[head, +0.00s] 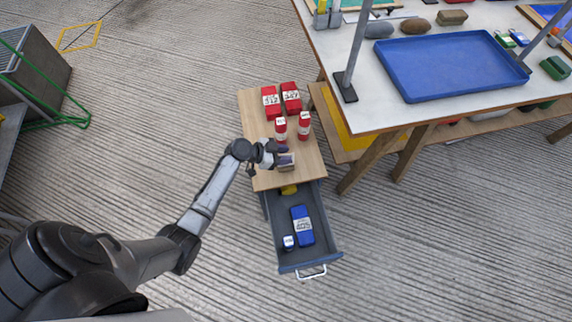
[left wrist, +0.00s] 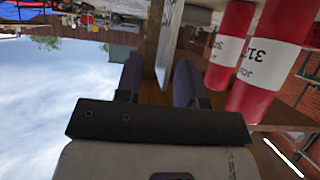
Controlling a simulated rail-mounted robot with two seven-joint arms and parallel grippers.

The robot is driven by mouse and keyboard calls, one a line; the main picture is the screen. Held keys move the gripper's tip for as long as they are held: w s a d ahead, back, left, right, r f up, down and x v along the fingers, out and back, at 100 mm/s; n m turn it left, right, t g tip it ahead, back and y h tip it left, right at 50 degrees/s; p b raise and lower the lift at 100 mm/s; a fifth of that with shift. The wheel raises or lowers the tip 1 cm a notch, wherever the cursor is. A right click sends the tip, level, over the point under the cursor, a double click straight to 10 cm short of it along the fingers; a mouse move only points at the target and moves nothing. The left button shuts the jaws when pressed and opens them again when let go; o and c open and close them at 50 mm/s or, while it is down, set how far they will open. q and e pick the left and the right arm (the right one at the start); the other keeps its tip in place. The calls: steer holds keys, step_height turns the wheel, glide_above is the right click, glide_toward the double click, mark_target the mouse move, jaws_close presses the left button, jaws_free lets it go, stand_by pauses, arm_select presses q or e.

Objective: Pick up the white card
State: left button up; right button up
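In the head view my left gripper (head: 281,154) is over the front part of the small cabinet's wooden top (head: 262,178). In the left wrist view its two dark fingers (left wrist: 160,78) are apart. A thin white card (left wrist: 168,45), seen nearly edge-on, stands between them, beside a brown surface (left wrist: 152,38). Gaps show between the card and both fingers, so the gripper looks open. In the head view a small pale, greyish item (head: 287,163) is at the fingertips, partly hidden by them; I cannot tell how much of it is card. My right gripper is out of view.
Two red bottles (head: 281,130) (head: 304,126) stand close behind the gripper, with red boxes (head: 291,98) farther back. Below, a drawer (head: 310,258) is open, holding a blue box (head: 302,226) and a small blue item (head: 288,242). A workbench (head: 375,118) stands to the right.

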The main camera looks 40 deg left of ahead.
arm_select(q)
steer(key=shift+c, duration=0.3)
jaws_close()
stand_by(0.4)
